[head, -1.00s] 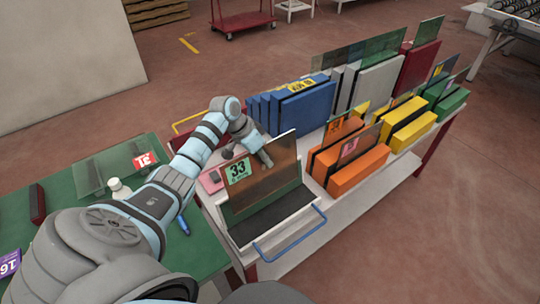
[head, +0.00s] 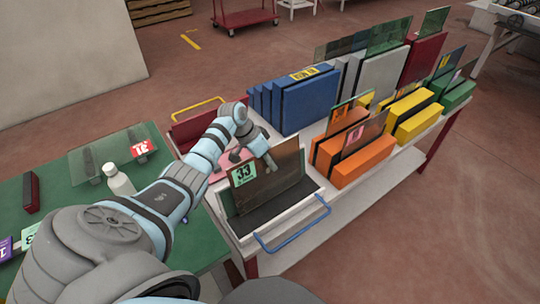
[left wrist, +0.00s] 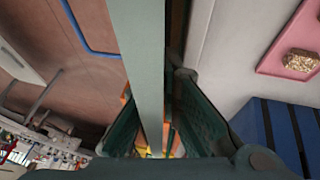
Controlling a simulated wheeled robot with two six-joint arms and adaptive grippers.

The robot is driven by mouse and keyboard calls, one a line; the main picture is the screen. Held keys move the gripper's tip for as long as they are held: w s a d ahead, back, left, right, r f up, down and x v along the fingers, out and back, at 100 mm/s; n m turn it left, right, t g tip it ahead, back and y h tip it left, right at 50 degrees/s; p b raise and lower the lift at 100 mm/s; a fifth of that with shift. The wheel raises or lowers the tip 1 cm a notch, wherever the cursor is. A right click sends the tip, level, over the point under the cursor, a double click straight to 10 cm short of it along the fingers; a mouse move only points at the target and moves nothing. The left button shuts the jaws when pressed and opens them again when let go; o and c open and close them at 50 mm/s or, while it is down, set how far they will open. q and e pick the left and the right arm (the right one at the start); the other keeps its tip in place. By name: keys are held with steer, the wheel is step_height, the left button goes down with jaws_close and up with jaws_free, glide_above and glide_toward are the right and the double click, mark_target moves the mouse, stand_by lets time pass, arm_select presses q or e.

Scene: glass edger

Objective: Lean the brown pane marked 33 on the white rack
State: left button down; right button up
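The brown pane marked 33 (head: 281,182) stands steeply over a white tray with a black bed (head: 272,213) at the near end of the long table. Its green label is at its upper left. My left gripper (head: 270,163) is at its top edge; in the left wrist view the pane's pale edge (left wrist: 148,70) runs between the fingers, which close on it. I cannot tell whether its lower edge touches the bed. The white rack (head: 377,82), pale grey-white blocks, stands farther back, with greenish panes leaning behind it. My right gripper is out of view.
A blue rack (head: 308,103) stands left of the white one, a red rack (head: 420,66) right of it. Orange (head: 362,162), yellow (head: 419,122) and green (head: 458,97) racks line the front right. A green table (head: 70,210) at left holds a white bottle (head: 118,180).

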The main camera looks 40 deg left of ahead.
arm_select(q)
steer(key=shift+w+r, duration=0.1)
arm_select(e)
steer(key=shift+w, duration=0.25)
arm_select(q)
steer(key=c, duration=1.7)
jaws_free()
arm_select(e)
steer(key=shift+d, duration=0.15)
arm_select(q)
steer(key=v, duration=1.2)
steer(key=shift+d, duration=0.1)
